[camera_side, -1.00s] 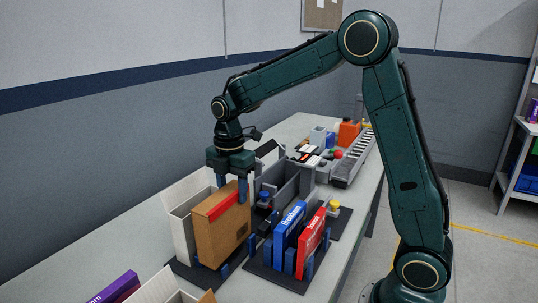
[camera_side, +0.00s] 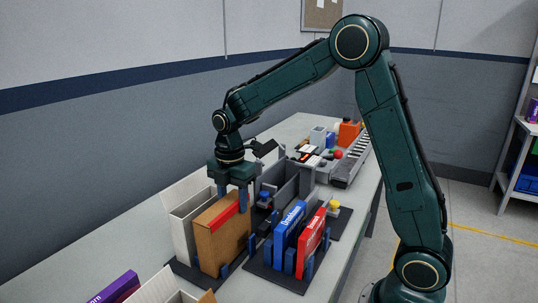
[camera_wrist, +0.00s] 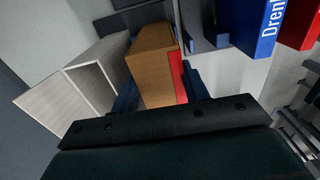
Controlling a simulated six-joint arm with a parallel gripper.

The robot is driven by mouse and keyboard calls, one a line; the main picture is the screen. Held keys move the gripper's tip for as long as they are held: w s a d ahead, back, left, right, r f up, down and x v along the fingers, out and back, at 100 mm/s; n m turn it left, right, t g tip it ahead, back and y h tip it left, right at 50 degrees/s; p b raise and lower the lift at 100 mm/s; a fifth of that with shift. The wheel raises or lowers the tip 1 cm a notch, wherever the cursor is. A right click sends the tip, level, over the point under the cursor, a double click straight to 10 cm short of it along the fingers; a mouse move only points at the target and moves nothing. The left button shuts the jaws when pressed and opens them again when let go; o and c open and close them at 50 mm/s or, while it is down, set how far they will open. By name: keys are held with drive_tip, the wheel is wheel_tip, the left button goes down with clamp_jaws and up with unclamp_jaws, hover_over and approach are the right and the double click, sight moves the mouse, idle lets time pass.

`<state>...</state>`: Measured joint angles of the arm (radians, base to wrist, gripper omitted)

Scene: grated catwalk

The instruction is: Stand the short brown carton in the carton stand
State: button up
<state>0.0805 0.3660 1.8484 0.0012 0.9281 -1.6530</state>
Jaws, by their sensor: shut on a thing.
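The brown carton (camera_side: 222,243), with a red band along its top edge, stands upright. It also shows in the wrist view (camera_wrist: 153,72). My gripper (camera_side: 233,194) is shut on its upper part from above, with one blue finger on each side. The carton stand, a dark base with short blue posts (camera_side: 225,270), is around the carton's lower end. Whether the carton's underside touches the base is hidden.
A pale open box (camera_side: 184,229) stands close on the carton's left. On the right, a blue carton (camera_side: 288,236) and a red carton (camera_side: 311,242) stand in another dark rack. A grey bin (camera_side: 279,182) is behind. A purple box (camera_side: 115,289) lies at front left.

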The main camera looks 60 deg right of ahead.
drive_tip(key=shift+f, duration=0.3)
idle(0.4)
drive_tip(key=o, duration=1.7)
drive_tip(key=shift+o, duration=0.2)
drive_tip(key=shift+r, duration=0.2)
drive_tip(key=shift+r, duration=3.8)
